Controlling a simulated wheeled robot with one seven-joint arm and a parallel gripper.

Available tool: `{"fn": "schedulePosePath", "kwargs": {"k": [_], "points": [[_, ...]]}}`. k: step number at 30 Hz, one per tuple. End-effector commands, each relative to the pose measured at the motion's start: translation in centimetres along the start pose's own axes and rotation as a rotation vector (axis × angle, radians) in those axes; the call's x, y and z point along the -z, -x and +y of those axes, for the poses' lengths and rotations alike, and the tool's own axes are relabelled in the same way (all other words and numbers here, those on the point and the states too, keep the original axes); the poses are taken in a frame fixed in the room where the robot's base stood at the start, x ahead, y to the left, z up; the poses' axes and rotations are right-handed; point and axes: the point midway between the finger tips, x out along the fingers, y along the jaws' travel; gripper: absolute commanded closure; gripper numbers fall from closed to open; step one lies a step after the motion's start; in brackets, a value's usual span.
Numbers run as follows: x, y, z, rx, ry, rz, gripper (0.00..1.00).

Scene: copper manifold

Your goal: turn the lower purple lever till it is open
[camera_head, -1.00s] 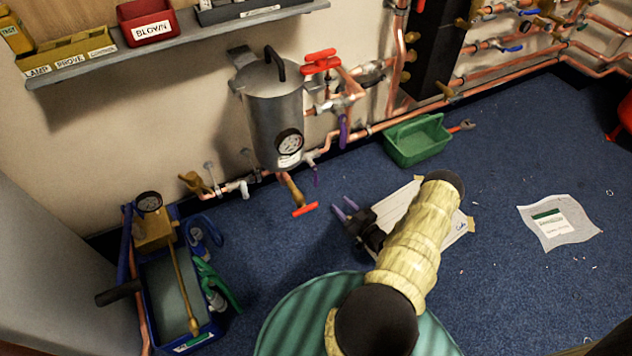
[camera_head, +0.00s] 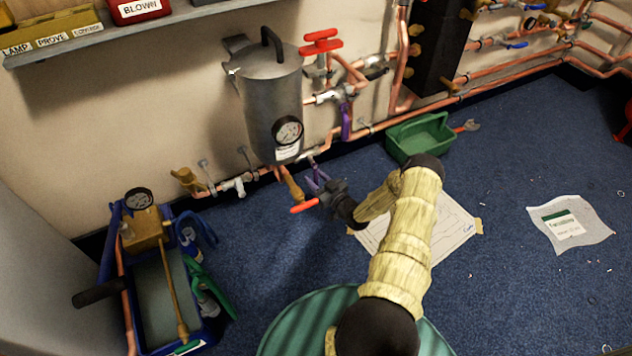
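The lower purple lever (camera_head: 315,167) hangs from the valve on the copper pipe just below and right of the grey tank. It is small and partly hidden by my gripper. My gripper (camera_head: 315,182) has purple-tipped fingers and is at the lever, reaching up and left from the floor side. The fingers look spread apart, one on either side of the lever's lower end. I cannot tell whether they touch it. The upper purple lever (camera_head: 346,121) hangs down from the higher valve, right of the tank.
The grey tank (camera_head: 270,105) with a gauge stands at the wall. A brass drain with a red handle (camera_head: 304,206) sits just left of my gripper. A green tray (camera_head: 420,137), a paper drawing (camera_head: 452,226) and a blue pump box (camera_head: 152,262) are on the floor.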

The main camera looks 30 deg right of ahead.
Motion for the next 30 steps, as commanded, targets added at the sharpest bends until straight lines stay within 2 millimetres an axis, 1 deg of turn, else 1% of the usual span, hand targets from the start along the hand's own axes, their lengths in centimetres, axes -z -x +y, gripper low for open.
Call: {"fn": "schedulePosePath", "kwargs": {"k": [6, 8, 9, 12, 23, 30], "points": [[0.06, -0.01, 0.02, 0.000, 0.000, 0.000, 0.63], [0.06, 0.00, 0.03, 0.000, 0.000, 0.000, 0.75], [0.06, 0.00, 0.03, -0.001, 0.000, 0.000, 0.83], [0.05, 0.01, 0.03, -0.001, 0.000, 0.000, 1.00], [0.10, 0.08, 0.19, -0.002, 0.016, -0.003, 1.00], [0.28, 0.35, 0.98, -0.007, 0.092, -0.020, 1.00]]}}
